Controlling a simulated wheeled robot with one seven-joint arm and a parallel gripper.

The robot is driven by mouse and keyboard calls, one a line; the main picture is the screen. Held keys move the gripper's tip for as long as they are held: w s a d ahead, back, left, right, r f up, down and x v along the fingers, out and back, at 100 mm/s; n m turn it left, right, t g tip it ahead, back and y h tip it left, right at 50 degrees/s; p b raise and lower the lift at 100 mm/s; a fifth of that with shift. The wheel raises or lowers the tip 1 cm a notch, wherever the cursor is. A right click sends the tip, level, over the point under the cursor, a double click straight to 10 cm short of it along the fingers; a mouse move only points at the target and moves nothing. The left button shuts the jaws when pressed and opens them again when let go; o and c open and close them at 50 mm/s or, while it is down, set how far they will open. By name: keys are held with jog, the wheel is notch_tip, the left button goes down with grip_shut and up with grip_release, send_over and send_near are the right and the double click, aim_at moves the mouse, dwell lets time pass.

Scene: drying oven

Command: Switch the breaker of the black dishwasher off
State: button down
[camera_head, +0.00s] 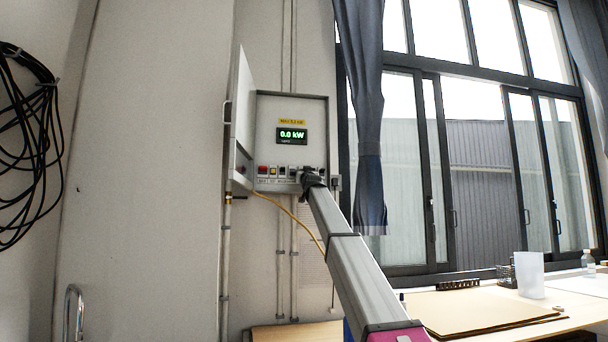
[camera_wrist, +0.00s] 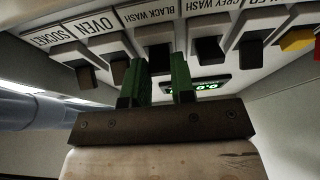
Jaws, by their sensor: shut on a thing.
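The open electrical panel (camera_head: 290,150) hangs on the wall, with a row of breakers along its lower part. In the wrist view, the breaker labelled BLACK WASH (camera_wrist: 153,33) is a white block with a dark lever (camera_wrist: 159,56). My gripper (camera_wrist: 161,76) has its two green fingers on either side of this lever and is shut on it. The fingers partly hide the lever, so I cannot tell its position clearly. In the head view, my gripper (camera_head: 313,179) is at the right part of the breaker row and covers some breakers.
The OVEN breaker (camera_wrist: 107,46) and the GREY WASH breaker (camera_wrist: 207,28) stand close on both sides. The panel's display (camera_head: 292,135) reads 0.0 kW. The panel door (camera_head: 243,105) is open at the left. A curtain (camera_head: 367,110) hangs to the right.

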jog(key=shift+w+f+m+t, duration=0.15)
jog(key=shift+f+m+t, duration=0.15)
jog(key=shift+t, duration=0.6)
jog(key=shift+f+y, duration=0.15)
jog(key=shift+y, duration=0.15)
jog(key=c, duration=1)
grip_release()
jog(key=shift+o, duration=0.2)
jog(key=v, duration=1)
jog(key=shift+s+f, duration=0.2)
jog(key=shift+f, duration=0.2)
